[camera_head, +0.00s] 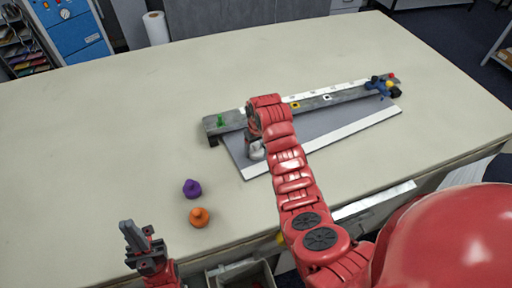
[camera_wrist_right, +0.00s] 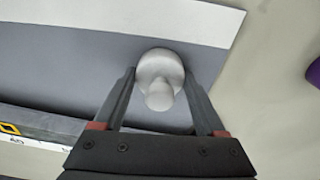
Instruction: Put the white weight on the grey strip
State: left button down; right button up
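The white weight (camera_wrist_right: 160,75) has a round base and a knob. It is between the two fingers of my right gripper (camera_wrist_right: 159,78), which look open with small gaps at its sides. In the head view, the weight (camera_head: 257,151) is partly hidden by my right gripper (camera_head: 254,146). It is over the left part of a flat grey panel (camera_head: 325,128) with a white near border. A long raised grey beam (camera_head: 233,120) runs along the panel's far side; I cannot tell which is the strip. My left gripper (camera_head: 138,238) is away at lower left, its opening unclear.
A purple weight (camera_head: 192,188) and an orange weight (camera_head: 199,217) stand on the table left of the panel. A green piece (camera_head: 221,121) is on the beam's left end. The table's far left is clear.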

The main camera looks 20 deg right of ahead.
jog(key=o, duration=0.4)
jog(key=shift+r, duration=0.15)
